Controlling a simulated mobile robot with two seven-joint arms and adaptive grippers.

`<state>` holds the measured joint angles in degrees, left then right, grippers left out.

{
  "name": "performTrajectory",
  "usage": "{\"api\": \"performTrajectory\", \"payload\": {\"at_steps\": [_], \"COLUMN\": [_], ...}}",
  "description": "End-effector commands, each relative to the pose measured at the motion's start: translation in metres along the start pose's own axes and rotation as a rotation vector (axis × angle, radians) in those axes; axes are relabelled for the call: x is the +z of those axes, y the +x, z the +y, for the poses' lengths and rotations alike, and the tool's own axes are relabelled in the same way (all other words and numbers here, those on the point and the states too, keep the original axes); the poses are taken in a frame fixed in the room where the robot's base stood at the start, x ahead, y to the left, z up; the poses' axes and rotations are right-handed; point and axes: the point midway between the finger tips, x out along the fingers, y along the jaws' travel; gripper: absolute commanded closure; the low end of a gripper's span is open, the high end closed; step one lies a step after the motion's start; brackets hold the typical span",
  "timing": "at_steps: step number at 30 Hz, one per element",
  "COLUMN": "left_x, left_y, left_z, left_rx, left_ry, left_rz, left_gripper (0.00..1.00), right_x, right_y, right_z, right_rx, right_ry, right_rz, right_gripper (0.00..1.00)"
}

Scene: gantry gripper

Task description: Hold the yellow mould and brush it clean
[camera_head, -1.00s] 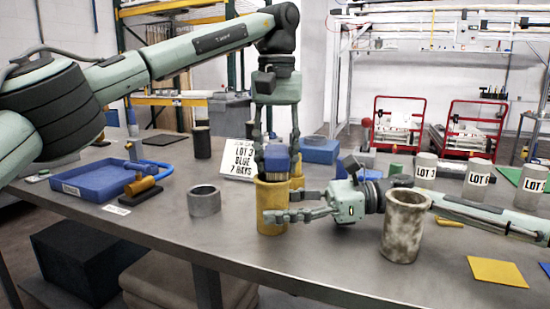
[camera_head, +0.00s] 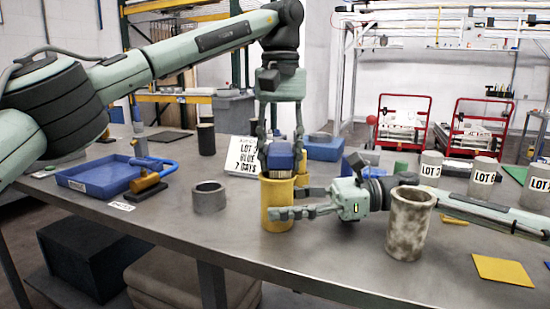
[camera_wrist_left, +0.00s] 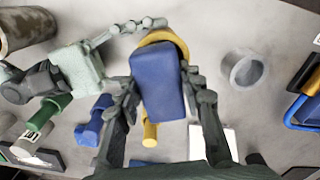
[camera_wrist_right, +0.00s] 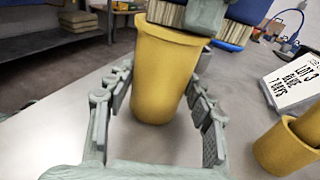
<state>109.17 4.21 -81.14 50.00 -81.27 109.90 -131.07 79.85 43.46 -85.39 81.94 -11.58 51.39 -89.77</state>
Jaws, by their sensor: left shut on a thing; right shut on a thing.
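The yellow mould (camera_head: 278,212) stands upright at the front middle of the table. My right gripper (camera_head: 288,212) is shut around its side; in the right wrist view the mould (camera_wrist_right: 165,80) sits between the fingers (camera_wrist_right: 160,105). My left gripper (camera_head: 280,140) points down and is shut on a blue brush (camera_head: 279,156). The brush's pale bristles are at the mould's mouth. In the left wrist view the blue block (camera_wrist_left: 158,85) hides most of the mould's rim (camera_wrist_left: 165,38), so how far the bristles reach inside cannot be told.
A grey ring (camera_head: 209,198) and a blue tray (camera_head: 85,190) lie to the left. A mottled cylinder (camera_head: 408,228) stands close to my right arm. A lot card (camera_head: 243,158) and another yellow cylinder (camera_wrist_right: 285,152) are behind the mould. A yellow plate (camera_head: 503,270) lies at right.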

Motion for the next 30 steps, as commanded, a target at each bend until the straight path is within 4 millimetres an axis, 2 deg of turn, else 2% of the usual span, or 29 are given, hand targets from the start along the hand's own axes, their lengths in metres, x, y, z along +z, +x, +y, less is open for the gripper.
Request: {"api": "performTrajectory", "payload": {"at_steps": [4,6,8,30], "left_x": [-0.012,-0.011,-0.011,-0.01], "left_y": [0.0,-0.008,-0.024,-0.082], "left_z": [0.005,0.005,0.005,0.004], "left_rx": [-0.001,-0.001,0.001,-0.001], "left_ry": [-0.001,-0.001,-0.001,-0.001], "left_rz": [0.0,0.003,0.005,0.002], "left_gripper": [0.9,0.9,0.9,0.9], "right_x": [0.001,0.001,0.001,0.0], "right_y": [0.001,0.001,0.001,0.0], "right_z": [0.001,0.001,0.001,0.0], "right_rx": [0.002,0.002,0.002,0.001], "right_ry": [-0.001,-0.001,-0.001,0.0], "right_rz": [-0.001,-0.001,-0.001,0.0], "right_gripper": [0.68,0.68,0.68,0.68]}}
